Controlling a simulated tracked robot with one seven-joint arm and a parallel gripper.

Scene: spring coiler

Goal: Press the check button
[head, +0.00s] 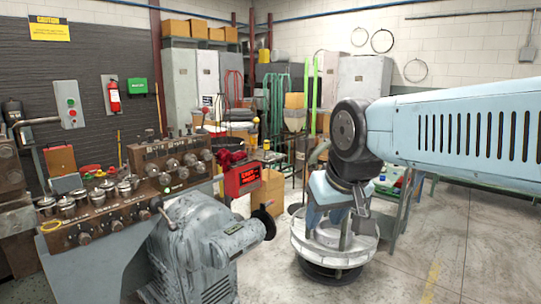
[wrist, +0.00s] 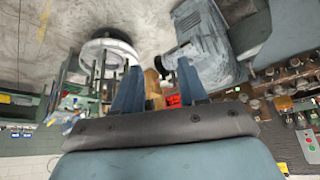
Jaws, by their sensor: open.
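A brown control panel (head: 120,200) with several knobs and round caps stands at the left, on a grey machine (head: 195,250). A small green button (head: 167,190) shows on the panel's front; I cannot read its label. A grey wall box (head: 69,104) with a green and a red button hangs behind. No label names the check button. My gripper (head: 342,222) points down at the right, well apart from the panel. In the wrist view my gripper (wrist: 159,85) shows two blue fingers spread apart with nothing held between them.
A round pale reel (head: 335,250) stands on the floor below or behind my gripper. The concrete floor (head: 440,250) at the right is clear.

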